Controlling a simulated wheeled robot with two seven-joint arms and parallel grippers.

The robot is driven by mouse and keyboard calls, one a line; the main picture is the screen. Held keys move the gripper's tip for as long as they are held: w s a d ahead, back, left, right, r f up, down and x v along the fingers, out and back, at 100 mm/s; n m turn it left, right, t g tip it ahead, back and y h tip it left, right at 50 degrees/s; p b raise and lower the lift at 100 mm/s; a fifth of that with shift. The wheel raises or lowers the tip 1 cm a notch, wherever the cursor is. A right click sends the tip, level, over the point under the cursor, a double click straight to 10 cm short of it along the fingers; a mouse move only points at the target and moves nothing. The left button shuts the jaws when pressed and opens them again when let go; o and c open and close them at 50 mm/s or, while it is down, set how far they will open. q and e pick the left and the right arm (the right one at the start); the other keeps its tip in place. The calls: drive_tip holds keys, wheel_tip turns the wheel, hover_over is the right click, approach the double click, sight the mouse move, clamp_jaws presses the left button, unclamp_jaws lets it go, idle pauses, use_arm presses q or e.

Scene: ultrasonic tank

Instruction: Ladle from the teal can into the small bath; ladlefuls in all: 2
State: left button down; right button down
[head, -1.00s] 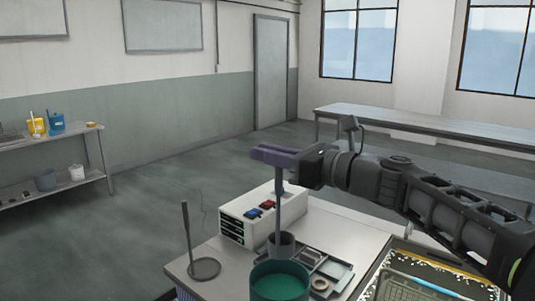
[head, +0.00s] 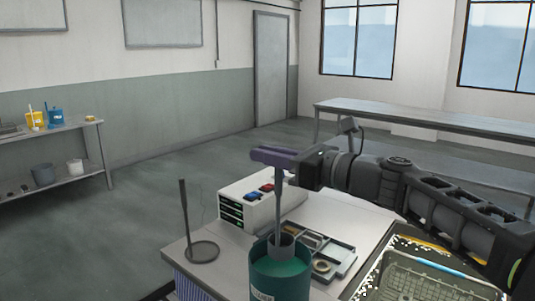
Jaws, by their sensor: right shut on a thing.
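The teal can (head: 281,283) stands at the bottom centre, cut off by the lower picture edge. My right gripper (head: 275,157) is shut on the upper end of an upright ladle (head: 279,212), above the can. The ladle's grey cup (head: 283,243) is at the can's mouth, its lower part out of sight; how deep it sits and what it holds cannot be told. A dark-rimmed basin with a mesh basket (head: 430,278) is at the lower right, partly cut off; I cannot tell whether it is the small bath. My left gripper is not in view.
A white control box (head: 235,208) with red and blue parts stands behind the can. A grey tray (head: 340,262) holding a tan ring is to its right. A thin upright rod on a round base (head: 203,251) stands at the table's left.

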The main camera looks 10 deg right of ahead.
wheel_tip(320, 180, down, 12)
drive_tip(key=b, duration=0.9)
drive_tip(key=shift+r, duration=0.15)
idle(0.8)
wheel_tip(320, 180, up, 18)
drive_tip(key=p, duration=1.6)
drive_tip(key=shift+f+p, duration=0.25)
drive_tip(key=shift+p, duration=0.05)
